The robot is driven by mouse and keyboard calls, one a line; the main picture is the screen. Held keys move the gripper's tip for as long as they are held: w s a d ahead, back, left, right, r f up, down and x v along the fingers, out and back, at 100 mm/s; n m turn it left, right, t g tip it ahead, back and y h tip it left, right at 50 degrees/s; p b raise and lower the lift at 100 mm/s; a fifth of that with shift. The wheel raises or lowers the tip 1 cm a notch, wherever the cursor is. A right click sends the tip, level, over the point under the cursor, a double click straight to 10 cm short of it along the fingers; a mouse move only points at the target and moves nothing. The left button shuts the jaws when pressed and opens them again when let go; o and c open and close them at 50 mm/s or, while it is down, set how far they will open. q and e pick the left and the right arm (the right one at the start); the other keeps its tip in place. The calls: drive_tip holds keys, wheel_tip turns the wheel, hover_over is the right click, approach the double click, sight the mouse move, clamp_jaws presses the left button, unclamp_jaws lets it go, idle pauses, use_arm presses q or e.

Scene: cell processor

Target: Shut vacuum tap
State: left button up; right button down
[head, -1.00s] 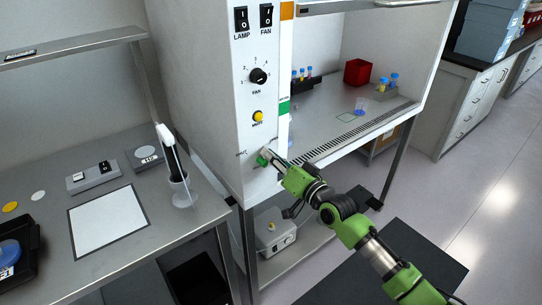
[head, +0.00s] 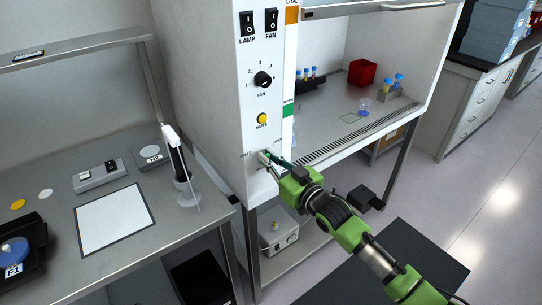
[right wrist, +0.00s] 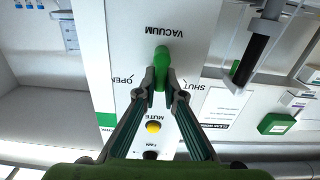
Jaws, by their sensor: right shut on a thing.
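The vacuum tap is a small green handle (right wrist: 161,66) on the white front panel (right wrist: 195,25) of the cabinet. In the right wrist view it lies below the upside-down VACUUM label, between the OPEN mark at left and the SHUT mark at right, and it looks roughly upright in the picture. My right gripper (right wrist: 161,84) has its two fingertips closed on the sides of the handle. In the head view the right gripper (head: 271,160) reaches the low part of the panel and mostly hides the tap. My left gripper is not in view.
Above the tap are a yellow MUTE button (head: 262,118) and a black fan knob (head: 263,79). The cabinet's work opening, with a red box (head: 362,72) and tube racks, is to the right. A steel bench (head: 150,235) with a pipette stand (head: 187,192) is to the left.

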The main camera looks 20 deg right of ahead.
drive_tip(key=shift+s+a+f+n, duration=0.15)
drive_tip(key=shift+a+n, duration=0.2)
drive_tip(key=shift+n, duration=1.05)
drive_tip(key=shift+s+a+f+n, duration=0.15)
drive_tip(key=shift+a+n, duration=0.15)
drive_tip(key=shift+n, duration=1.1)
drive_tip(key=shift+s+a+f+n, duration=0.15)
drive_tip(key=shift+a+n, duration=0.2)
drive_tip(key=shift+n, duration=1.05)
drive_tip(key=c, duration=2.1)
unclamp_jaws()
drive_tip(key=shift+c, duration=0.2)
